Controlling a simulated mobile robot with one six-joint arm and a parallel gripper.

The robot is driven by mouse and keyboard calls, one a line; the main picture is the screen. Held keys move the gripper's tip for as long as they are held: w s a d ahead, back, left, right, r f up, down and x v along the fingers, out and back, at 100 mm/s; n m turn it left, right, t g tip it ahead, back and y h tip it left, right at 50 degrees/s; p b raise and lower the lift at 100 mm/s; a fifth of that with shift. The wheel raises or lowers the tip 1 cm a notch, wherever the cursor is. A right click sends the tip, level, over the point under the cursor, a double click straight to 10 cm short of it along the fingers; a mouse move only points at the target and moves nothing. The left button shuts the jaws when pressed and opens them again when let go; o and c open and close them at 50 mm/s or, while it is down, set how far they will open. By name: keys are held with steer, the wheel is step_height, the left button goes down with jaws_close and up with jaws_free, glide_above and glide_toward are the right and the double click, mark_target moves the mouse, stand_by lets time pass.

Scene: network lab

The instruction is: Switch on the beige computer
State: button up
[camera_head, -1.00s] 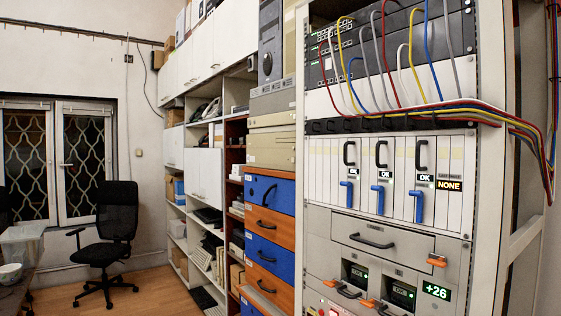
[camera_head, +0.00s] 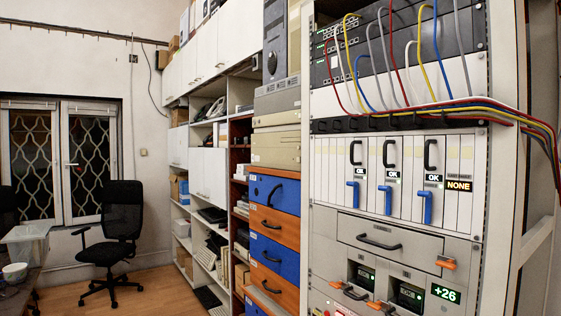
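Several beige desktop computer cases lie stacked on top of the blue and orange drawer unit, left of the equipment rack. One lower beige case (camera_head: 274,150) sits directly on the drawers, and another beige case (camera_head: 277,100) lies higher in the stack. I cannot tell which one is the beige computer of the task. Their fronts are small and angled here, and no power button can be made out. A grey tower (camera_head: 271,55) stands on top of the stack, with a beige tower (camera_head: 293,38) beside it, partly hidden by the rack. My gripper is not in view.
The rack (camera_head: 400,200) with coloured cables, blue handles and orange latches fills the right side. The drawer unit (camera_head: 274,223) and white shelves (camera_head: 208,170) run back to a black office chair (camera_head: 115,235). A table (camera_head: 20,285) is at lower left. Wooden floor (camera_head: 150,295) shows between.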

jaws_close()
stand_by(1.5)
